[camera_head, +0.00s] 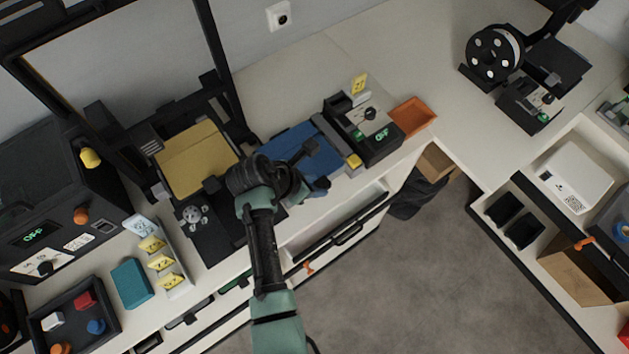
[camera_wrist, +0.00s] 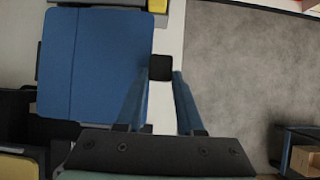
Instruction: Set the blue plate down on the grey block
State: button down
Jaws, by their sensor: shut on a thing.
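The blue plate (camera_head: 292,143) is a flat square panel right of the yellow plate in the head view. It fills the upper left of the wrist view (camera_wrist: 95,62). A small black tab (camera_wrist: 160,67) sits at its right edge there. My gripper (camera_wrist: 162,78) is shut on this tab, at the plate's side. The grey block (camera_head: 331,132) shows as a strip along the plate's right side in the head view, by a yellow end piece. The plate appears to cover the rest of it. I cannot tell whether they touch. My wrist hides part of the plate's near side.
A yellow plate (camera_head: 197,160) lies on the black printer at left. A control box (camera_head: 364,129) with a green display and an orange tray (camera_head: 412,115) stand to the right. The bench's front edge and drawers are just below; open floor (camera_head: 400,270) lies beyond.

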jog(key=shift+f, duration=0.4)
jog(key=shift+c, duration=2.2)
grip_release()
jog(key=shift+r, duration=0.1)
jog(key=shift+r+p, duration=1.6)
jog(key=shift+p, duration=0.4)
jog(key=b+v, duration=0.1)
jog(key=v, duration=1.1)
jog(key=shift+s+a+r+b, duration=0.15)
jog(key=shift+s+r+b, duration=0.05)
jog(key=shift+r+b, duration=0.1)
jog(key=shift+w, duration=0.1)
